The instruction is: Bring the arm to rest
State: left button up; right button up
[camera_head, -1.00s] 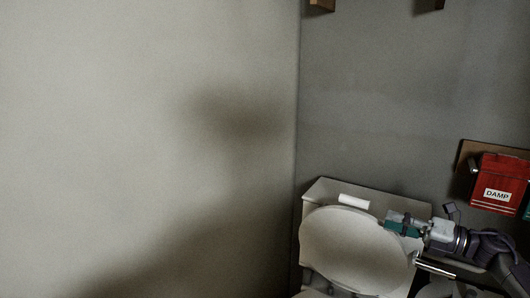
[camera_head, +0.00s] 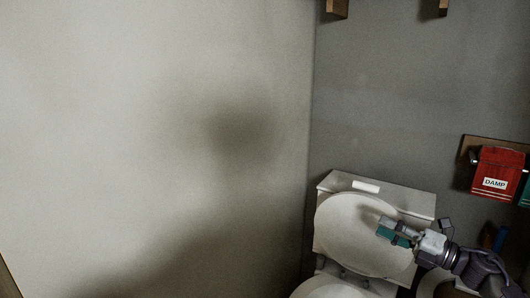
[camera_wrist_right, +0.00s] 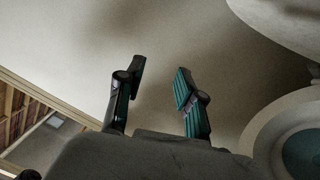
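My right gripper (camera_head: 390,231) is in front of the raised toilet lid (camera_head: 350,232), at its right side in the head view. In the right wrist view the two green-padded fingers of the right gripper (camera_wrist_right: 160,85) stand apart with nothing between them, so it is open and empty. The toilet bowl (camera_wrist_right: 290,140) shows at the right of that view, and the rim of the raised lid (camera_wrist_right: 285,20) at the top right. My left gripper is in neither view.
The toilet tank (camera_head: 425,203) carries a white roll-like object (camera_head: 366,187). A red cloth marked DAMP (camera_head: 497,170) hangs on the grey wall at right. The pale wall (camera_head: 130,120) at left is bare. A wooden frame (camera_wrist_right: 30,85) edges the wrist view.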

jog(key=s+a+f+m+t+h, duration=0.2)
jog(key=a+f+m+t+h, duration=0.45)
jog(key=m, duration=0.65)
jog(key=s+f+m+g+h, duration=0.3)
jog(key=s+f+m+h, duration=0.5)
jog(key=s+f+m, duration=0.15)
jog(key=s+a+f+m+g, duration=0.1)
jog(key=s+f+m+g, duration=0.25)
jog(key=s, duration=0.55)
jog(key=s+a+f+m+g, duration=0.1)
jog(key=s+f+m+g, duration=0.2)
jog(key=s, duration=0.6)
jog(key=s+a+f+m+g, duration=0.1)
jog(key=s+f+g, duration=0.3)
jog(key=s, duration=0.5)
notch_tip(320, 180, down, 26)
jog(key=s+g, duration=0.2)
jog(key=g, duration=0.1)
jog(key=s+d+f+g, duration=0.1)
jog(key=s+d+f, duration=0.1)
jog(key=s+f, duration=1.3)
jog(key=shift+s+d+f, duration=0.25)
jog(key=shift+s+d, duration=0.05)
jog(key=shift+s, duration=0.6)
